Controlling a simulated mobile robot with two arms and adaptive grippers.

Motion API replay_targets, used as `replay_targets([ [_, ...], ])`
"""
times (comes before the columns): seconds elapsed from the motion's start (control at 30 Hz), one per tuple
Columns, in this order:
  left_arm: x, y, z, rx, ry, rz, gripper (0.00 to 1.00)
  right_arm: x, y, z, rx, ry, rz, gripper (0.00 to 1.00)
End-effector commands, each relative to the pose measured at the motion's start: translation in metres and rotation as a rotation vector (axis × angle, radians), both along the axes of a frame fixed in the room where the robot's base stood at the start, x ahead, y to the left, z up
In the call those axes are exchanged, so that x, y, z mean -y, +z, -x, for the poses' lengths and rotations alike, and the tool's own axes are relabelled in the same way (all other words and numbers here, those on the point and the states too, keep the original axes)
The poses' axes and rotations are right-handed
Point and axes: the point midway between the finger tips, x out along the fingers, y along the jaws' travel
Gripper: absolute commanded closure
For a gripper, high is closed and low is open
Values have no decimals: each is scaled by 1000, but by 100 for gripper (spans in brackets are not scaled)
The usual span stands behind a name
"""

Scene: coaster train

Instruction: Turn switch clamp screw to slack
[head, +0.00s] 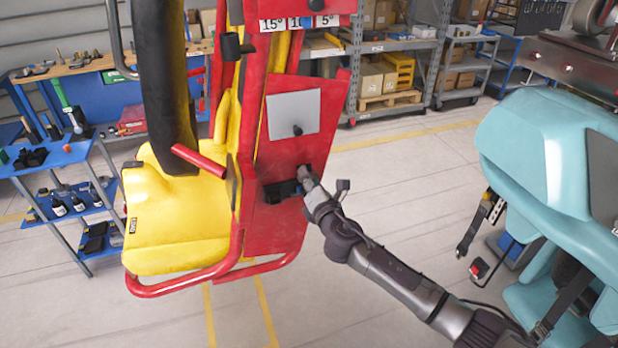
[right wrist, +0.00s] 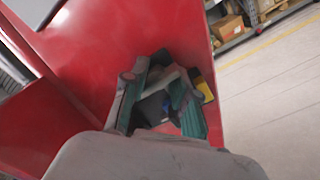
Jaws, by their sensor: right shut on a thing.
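My right gripper (head: 305,175) reaches in from the right to the side of the red seat panel (head: 285,222). A black switch bracket (head: 281,191) sits on that panel, partly behind the fingers. In the right wrist view my right gripper (right wrist: 162,72) has its two green-lined fingers closed around a small pale grey part (right wrist: 165,78), which looks like the clamp screw. A dark block (right wrist: 153,107) shows between the fingers. The screw's own turn position cannot be made out. My left gripper is not in view.
A yellow seat (head: 180,230) with red tube rails stands left of the panel. A grey plate (head: 294,113) with a black knob sits above the bracket. A teal seat (head: 540,150) with hanging belts stands at the right. The floor between is clear.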

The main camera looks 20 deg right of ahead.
Motion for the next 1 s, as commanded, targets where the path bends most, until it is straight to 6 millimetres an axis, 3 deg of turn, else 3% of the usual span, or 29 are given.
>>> replay_targets([
  [0.27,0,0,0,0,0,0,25,-1,-4,1,-6,3,11,100],
  [0.3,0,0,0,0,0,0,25,-1,-4,1,-6,3,11,68],
  [0.47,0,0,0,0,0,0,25,-1,-3,1,-4,3,8,42],
  [0.83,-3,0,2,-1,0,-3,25,0,-2,3,-1,2,4,42],
  [1.0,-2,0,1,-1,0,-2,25,0,-2,26,-3,2,5,42],
])
